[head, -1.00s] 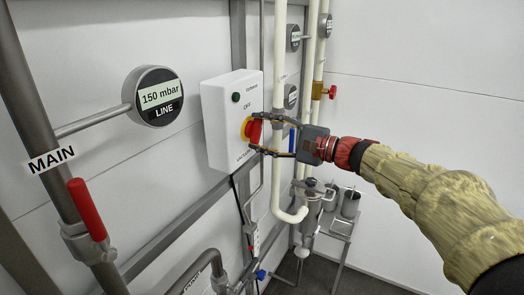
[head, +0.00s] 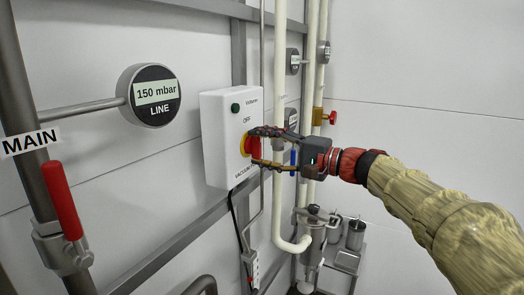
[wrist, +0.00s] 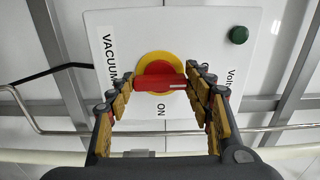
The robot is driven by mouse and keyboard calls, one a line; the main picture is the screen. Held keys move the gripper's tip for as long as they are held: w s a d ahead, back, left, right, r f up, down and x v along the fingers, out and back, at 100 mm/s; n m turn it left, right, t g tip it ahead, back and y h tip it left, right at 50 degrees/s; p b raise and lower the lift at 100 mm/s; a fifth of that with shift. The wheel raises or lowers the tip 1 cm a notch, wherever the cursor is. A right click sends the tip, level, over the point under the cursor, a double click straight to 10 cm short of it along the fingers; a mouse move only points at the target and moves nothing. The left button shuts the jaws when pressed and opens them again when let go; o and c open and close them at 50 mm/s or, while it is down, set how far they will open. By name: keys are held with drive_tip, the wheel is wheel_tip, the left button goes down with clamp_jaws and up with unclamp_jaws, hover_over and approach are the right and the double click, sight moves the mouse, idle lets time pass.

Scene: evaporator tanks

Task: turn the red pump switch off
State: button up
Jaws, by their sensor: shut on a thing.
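The red pump switch (wrist: 158,82) is a red bar handle on a round yellow plate (wrist: 158,60), on the front of a white control box (head: 217,140). In the wrist view the bar lies level, its white mark at the right end. In the head view the switch (head: 254,146) stands upright, with the OFF label (head: 247,121) above it. My gripper (wrist: 160,84) is shut on the bar, one finger at each end. The fingers partly hide the labels beside it.
A green button (head: 235,107) is on the box above the switch. Cream pipes (head: 280,120) and small gauges stand just right of the box. A LINE gauge (head: 150,95) and a red-handled valve (head: 62,200) are at the left. Open air lies in front of the box.

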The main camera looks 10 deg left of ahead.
drive_tip(key=shift+f, duration=0.1)
drive_tip(key=o, duration=1.2)
drive_tip(key=shift+c, duration=0.2)
drive_tip(key=v, duration=1.2)
